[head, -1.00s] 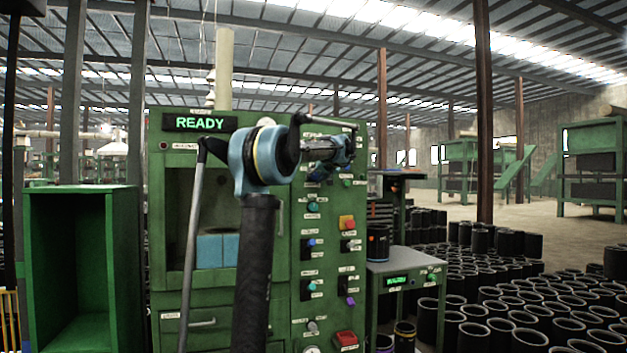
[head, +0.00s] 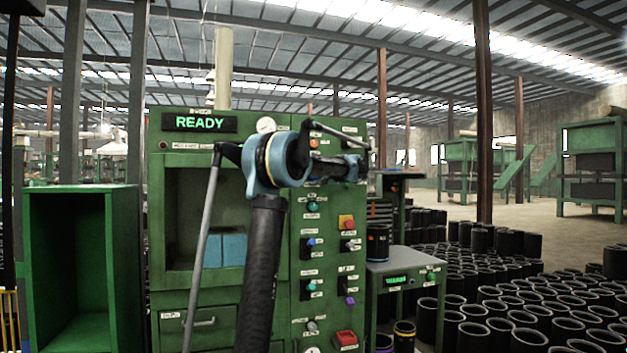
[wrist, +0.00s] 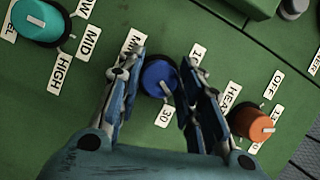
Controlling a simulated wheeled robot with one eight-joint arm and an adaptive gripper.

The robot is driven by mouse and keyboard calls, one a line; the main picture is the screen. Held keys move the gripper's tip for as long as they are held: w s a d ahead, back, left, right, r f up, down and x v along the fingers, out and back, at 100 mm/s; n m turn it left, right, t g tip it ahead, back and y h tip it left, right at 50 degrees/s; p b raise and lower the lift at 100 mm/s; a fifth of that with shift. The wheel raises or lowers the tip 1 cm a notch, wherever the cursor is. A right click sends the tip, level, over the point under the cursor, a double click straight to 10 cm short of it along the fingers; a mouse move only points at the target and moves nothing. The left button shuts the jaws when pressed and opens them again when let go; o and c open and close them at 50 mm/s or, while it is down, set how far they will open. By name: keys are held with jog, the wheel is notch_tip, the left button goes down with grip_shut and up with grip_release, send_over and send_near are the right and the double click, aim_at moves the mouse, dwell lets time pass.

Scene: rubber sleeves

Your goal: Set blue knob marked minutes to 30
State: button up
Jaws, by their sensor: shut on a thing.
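The blue knob (wrist: 159,78) sits on the green panel in the wrist view, between the two fingers of my gripper (wrist: 162,72). The fingers are shut on it, one at each side. A label reading 30 (wrist: 164,116) lies just below the knob in the picture. A label starting with M (wrist: 133,40) is partly covered by the left finger, and another at upper right (wrist: 198,53) is partly covered too. A small pale mark shows near the knob's lower edge; its exact setting is hard to tell. In the head view my gripper (head: 352,168) is at the panel and hides the knob.
An orange knob (wrist: 252,123) with an OFF label is close to the right finger. A teal knob (wrist: 38,20) with MID and HIGH labels is at upper left. The green machine's READY display (head: 200,123) is lit. More buttons and switches lie below my gripper.

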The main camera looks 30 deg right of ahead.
jog(key=shift+f+m+t, duration=0.15)
jog(key=shift+m+t, duration=0.25)
jog(key=shift+m, duration=0.7)
jog(key=o, duration=1)
jog(key=shift+s+d, duration=0.1)
jog(key=shift+s, duration=0.05)
jog(key=s+d, duration=0.1)
jog(key=s, duration=1)
jog(key=shift+s+d, duration=0.25)
jog(key=shift+d, duration=0.15)
